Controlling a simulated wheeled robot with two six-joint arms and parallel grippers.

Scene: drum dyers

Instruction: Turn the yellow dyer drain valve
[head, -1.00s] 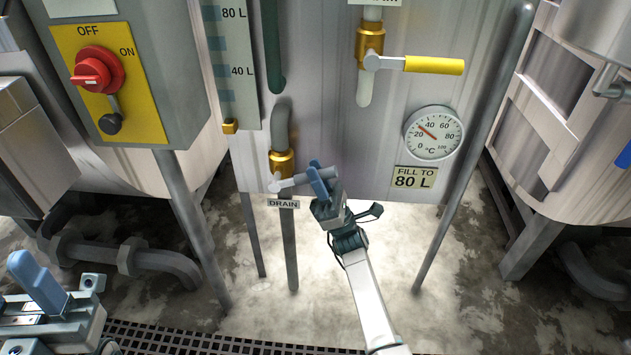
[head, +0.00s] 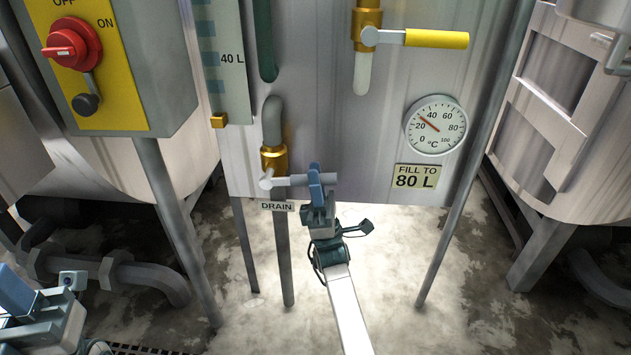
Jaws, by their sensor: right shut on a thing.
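The drain valve has a brass body (head: 273,160) on a grey pipe, above a DRAIN label (head: 277,206). Its lever (head: 292,181) points right and lies about level; the visible part is pale grey, and its outer end is mostly hidden by my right gripper. My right gripper (head: 317,183) is shut on that lever from below, its blue-grey finger standing upright across it. My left gripper (head: 22,300) is at the lower left edge, partly cut off and away from the valve; its opening cannot be made out.
An upper valve with a yellow handle (head: 436,39) sits on the same tank. A dial thermometer (head: 435,125) and a FILL TO 80 L sign (head: 416,177) are right of the lever. A control box with a red switch (head: 70,44) stands left. Metal legs flank the tank.

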